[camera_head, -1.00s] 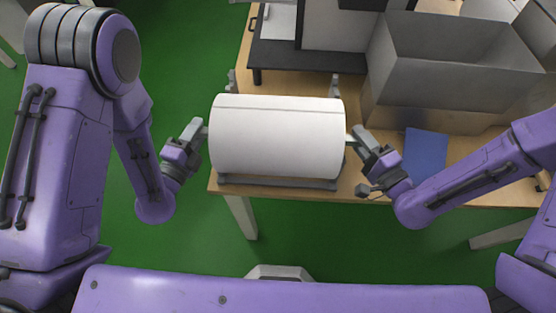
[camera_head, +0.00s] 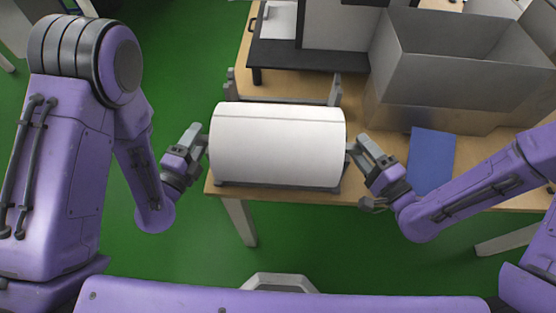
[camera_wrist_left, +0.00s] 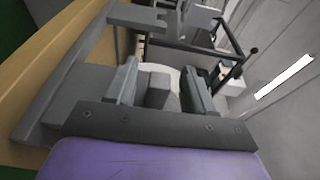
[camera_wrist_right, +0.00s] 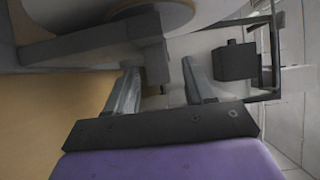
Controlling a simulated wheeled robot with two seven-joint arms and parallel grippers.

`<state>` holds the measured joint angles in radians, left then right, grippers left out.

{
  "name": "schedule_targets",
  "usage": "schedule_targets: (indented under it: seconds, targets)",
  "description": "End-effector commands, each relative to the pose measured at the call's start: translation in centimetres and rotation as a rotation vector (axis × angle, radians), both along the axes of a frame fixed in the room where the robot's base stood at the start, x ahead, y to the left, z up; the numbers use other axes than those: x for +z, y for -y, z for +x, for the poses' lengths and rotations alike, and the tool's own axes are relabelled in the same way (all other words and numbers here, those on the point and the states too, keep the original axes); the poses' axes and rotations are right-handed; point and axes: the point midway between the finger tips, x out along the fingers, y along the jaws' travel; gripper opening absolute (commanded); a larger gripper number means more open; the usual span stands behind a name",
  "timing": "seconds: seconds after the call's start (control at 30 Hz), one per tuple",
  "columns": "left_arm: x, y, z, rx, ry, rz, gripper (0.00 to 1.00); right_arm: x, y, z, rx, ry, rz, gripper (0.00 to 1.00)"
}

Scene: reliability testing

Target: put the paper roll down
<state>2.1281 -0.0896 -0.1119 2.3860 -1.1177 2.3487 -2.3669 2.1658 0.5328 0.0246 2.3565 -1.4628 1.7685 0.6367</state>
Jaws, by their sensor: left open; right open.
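The large white paper roll (camera_head: 278,145) lies crosswise at the near edge of the table, over a grey stand (camera_head: 334,88). I cannot tell whether its full weight rests on the stand. My left gripper (camera_head: 202,136) is open at the roll's left end; my right gripper (camera_head: 356,149) is open at its right end. In the left wrist view, the left gripper (camera_wrist_left: 162,82) has its fingers apart on either side of a grey block. In the right wrist view, the right gripper (camera_wrist_right: 160,88) has parted fingers beside a dark grey stand part. Contact at the ends is unclear.
A large open grey box (camera_head: 455,60) stands at the back right of the table. A blue flat item (camera_head: 431,158) lies in front of it, near my right arm. A black-topped platform (camera_head: 310,55) stands behind the roll. Green floor (camera_head: 330,230) is clear in front.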

Motion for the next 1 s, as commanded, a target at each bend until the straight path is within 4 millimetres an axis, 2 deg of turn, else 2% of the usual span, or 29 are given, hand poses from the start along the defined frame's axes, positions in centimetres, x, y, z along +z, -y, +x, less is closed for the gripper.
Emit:
schedule_targets:
  seconds: [0.2, 0.33, 1.0]
  targets:
    - [0.0, 0.0, 0.0, 0.000, 0.000, 0.000, 0.53, 0.0, 2.3, -3.8, -0.004, -0.002, 0.003, 0.53]
    - [0.0, 0.0, 0.0, 0.000, 0.000, 0.000, 0.53, 0.0, 3.1, -5.2, -0.003, -0.001, 0.002, 0.53]
    - [0.0, 0.0, 0.0, 0.000, 0.000, 0.000, 0.53, 0.0, 3.2, -5.5, 0.000, -0.001, 0.001, 0.53]
